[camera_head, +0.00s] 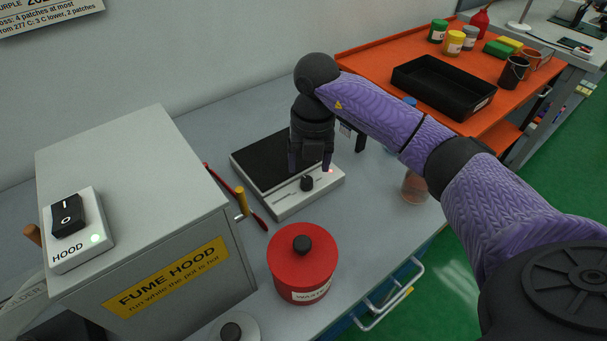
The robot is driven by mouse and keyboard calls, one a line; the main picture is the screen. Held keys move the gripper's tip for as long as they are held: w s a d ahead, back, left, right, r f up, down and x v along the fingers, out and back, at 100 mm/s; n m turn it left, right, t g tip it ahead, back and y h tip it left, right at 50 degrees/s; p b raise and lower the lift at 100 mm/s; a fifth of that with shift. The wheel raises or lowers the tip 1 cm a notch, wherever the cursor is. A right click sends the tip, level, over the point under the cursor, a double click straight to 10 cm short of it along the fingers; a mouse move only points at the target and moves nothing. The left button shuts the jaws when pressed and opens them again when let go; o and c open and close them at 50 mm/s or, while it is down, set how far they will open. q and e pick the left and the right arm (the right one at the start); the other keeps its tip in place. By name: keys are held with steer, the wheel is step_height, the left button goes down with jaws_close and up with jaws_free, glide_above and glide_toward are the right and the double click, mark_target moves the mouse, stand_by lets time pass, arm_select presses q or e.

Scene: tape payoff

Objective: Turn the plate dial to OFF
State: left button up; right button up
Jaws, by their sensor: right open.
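The hot plate (262,160) has a black top and a white front panel, and sits on the grey bench. Its small black dial (307,183) is on the panel, with a red light (331,171) lit to its right. My right gripper (310,168) points down over the panel, its two fingers apart on either side of the dial, just above or around it. I cannot tell whether the fingers touch the dial. The dial's marking is too small to read. My left gripper is not in view.
A fume hood box (130,190) with a switch stands left of the plate. A red lidded waste pot (303,262) stands in front. A clear jar (414,187) stands to the right. An orange table (365,58) with a black tray (440,88) is behind.

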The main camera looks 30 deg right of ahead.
mark_target(307, 180)
step_height(307, 180, down, 4)
steer(key=shift+w+a+f+b, duration=0.1)
steer(key=shift+f+b, duration=0.05)
steer(key=shift+b, duration=0.25)
jaws_close()
